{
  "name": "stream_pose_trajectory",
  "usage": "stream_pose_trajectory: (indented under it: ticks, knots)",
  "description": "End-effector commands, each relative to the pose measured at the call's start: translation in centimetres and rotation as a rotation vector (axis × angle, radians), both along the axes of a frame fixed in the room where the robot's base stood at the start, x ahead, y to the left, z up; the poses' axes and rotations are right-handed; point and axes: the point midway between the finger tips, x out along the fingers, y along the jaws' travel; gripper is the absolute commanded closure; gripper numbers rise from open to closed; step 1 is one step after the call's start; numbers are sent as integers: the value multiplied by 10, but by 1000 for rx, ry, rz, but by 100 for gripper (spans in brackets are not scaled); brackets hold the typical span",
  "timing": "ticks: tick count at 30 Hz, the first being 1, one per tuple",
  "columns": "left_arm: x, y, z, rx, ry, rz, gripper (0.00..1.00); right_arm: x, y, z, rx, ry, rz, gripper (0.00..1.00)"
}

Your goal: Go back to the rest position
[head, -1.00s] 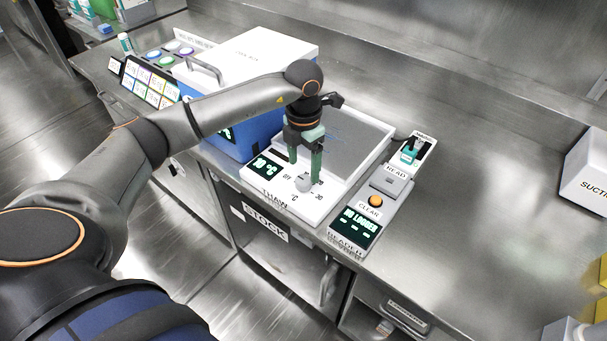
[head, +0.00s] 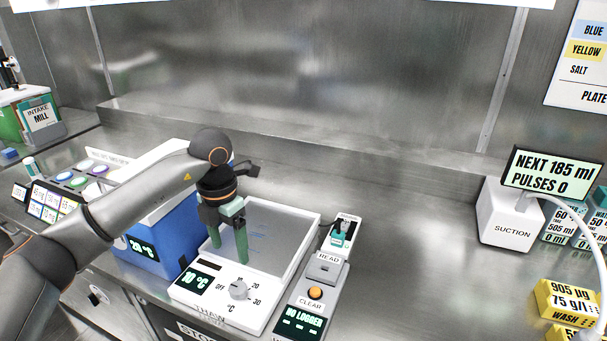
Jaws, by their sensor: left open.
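My left gripper (head: 229,255) points down over the front of the white thaw unit (head: 268,306). Its two green fingers are apart with nothing seen between them. The fingertips are close to the thaw unit's round dial (head: 239,290), just behind and above it in the picture; I cannot tell whether they touch anything. The thaw display (head: 195,281) reads 10 °C. My left arm reaches in from the left, in front of the blue and white box (head: 180,232). My right gripper does not show.
The reader (head: 313,292) with an orange clear button stands right of the thaw unit, its display showing "NO LOGGER". A teal item (head: 339,238) sits behind it. A suction unit (head: 510,228) and yellow wash boxes (head: 570,302) stand at the right. Bare bench (head: 420,270) lies between.

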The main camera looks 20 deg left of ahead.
Motion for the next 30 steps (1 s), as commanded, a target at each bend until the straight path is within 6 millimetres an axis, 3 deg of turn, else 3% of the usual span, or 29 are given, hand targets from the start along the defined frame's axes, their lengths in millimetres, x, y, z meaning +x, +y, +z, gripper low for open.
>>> stream_pose_trajectory:
  ticks: [4,7,10,13,15,19,21,24,27,30]
  knots:
    - [0,-12,-5,-37,-6,-20,21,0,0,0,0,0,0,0]
    - [0,-49,-17,-162,-31,-76,21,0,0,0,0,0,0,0]
    - [-6,-113,-25,-392,-72,-144,21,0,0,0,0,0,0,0]
    - [-19,-185,-17,-690,-119,-180,21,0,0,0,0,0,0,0]
    - [-28,-227,0,-900,-149,-168,21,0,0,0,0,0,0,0]
    - [-40,-279,45,-1278,-198,-66,21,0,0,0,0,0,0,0]
    - [-41,-292,73,-1469,-222,32,21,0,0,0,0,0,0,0]
    - [-35,-293,109,-1715,-252,225,21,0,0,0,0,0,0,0]
    - [-22,-275,132,-1916,-278,477,21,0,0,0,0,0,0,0]
    - [-6,-243,138,-2061,-298,781,21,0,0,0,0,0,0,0]
